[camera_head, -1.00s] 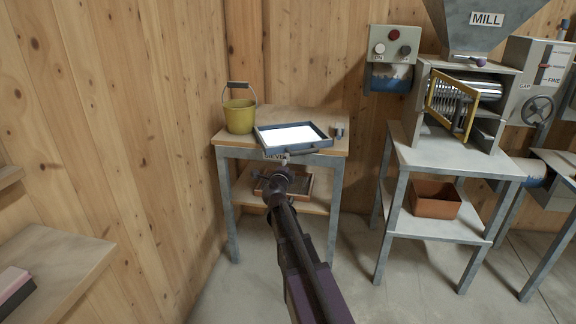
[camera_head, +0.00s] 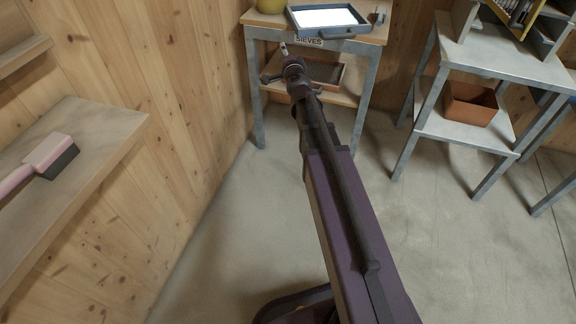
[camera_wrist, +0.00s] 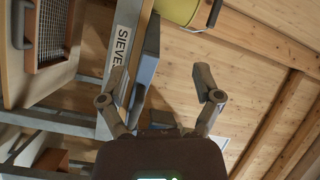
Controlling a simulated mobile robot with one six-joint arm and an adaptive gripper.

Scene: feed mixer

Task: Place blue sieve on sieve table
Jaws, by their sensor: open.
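The blue sieve (camera_head: 345,31), a shallow tray with a blue frame and bright white inside, lies flat on the wooden top of the sieve table (camera_head: 268,22) in the head view. The table's front edge bears a SIEVES label, which also shows in the wrist view (camera_wrist: 124,40). My gripper (camera_wrist: 162,82) is open and empty, its two fingers spread apart. In the head view it is in front of the table, near the label and below the sieve's level in the picture.
A yellow bucket (camera_wrist: 178,10) stands on the table's left, and a small metal item (camera_head: 377,17) on its right. A brown-framed sieve (camera_wrist: 48,35) lies on the lower shelf. A brush (camera_head: 50,152) lies on the left shelf. A grey stand with an orange-brown bin (camera_head: 470,104) stands right.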

